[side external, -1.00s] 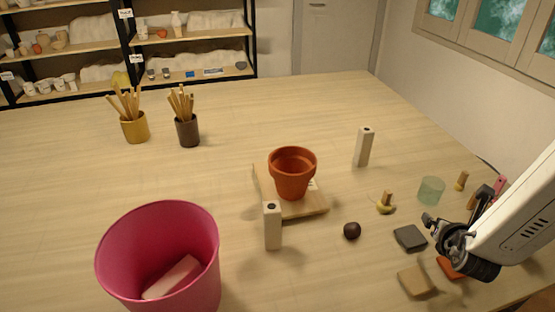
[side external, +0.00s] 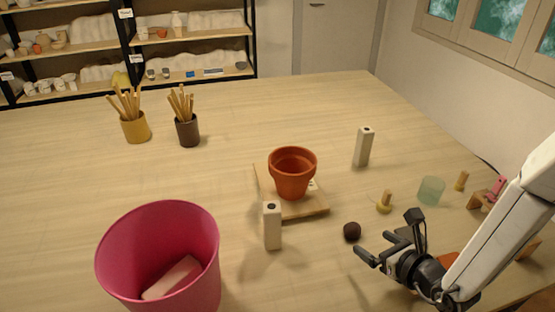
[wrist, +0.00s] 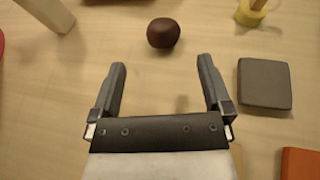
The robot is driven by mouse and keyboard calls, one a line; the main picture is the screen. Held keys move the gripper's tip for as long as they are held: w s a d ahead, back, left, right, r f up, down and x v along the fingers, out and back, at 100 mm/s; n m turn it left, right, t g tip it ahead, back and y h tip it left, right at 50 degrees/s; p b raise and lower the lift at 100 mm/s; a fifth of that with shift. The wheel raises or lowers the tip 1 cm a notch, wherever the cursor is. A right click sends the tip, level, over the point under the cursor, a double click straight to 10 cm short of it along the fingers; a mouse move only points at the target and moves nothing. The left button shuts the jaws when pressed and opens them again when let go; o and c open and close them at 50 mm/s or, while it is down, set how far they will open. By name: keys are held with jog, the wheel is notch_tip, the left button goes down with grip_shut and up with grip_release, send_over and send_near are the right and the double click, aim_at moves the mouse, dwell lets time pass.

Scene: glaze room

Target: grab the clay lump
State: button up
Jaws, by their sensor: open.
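The clay lump is a small dark brown ball. It sits on the table to the right of the near white post in the side view (side external: 352,231), and at the top middle of the wrist view (wrist: 163,33). My gripper (side external: 374,244) is open and empty, close to the lump on its near right side. In the wrist view my gripper (wrist: 161,68) has its two fingers spread apart, and the lump lies ahead of the fingertips, between their lines and not touching them.
A terracotta pot (side external: 292,174) stands on a wooden board (side external: 308,207) behind the lump. White posts (side external: 272,226) (side external: 363,147) stand nearby. A grey block (wrist: 265,84) lies right of my gripper. A pink bin (side external: 158,258) is at front left.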

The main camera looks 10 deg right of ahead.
aim_at(357, 232)
jog(key=shift+x, duration=1.25)
jog(key=shift+w, duration=0.1)
jog(key=shift+x, duration=2.5)
jog(key=shift+d+f, duration=0.1)
jog(key=shift+d, duration=0.05)
jog(key=c, duration=1.3)
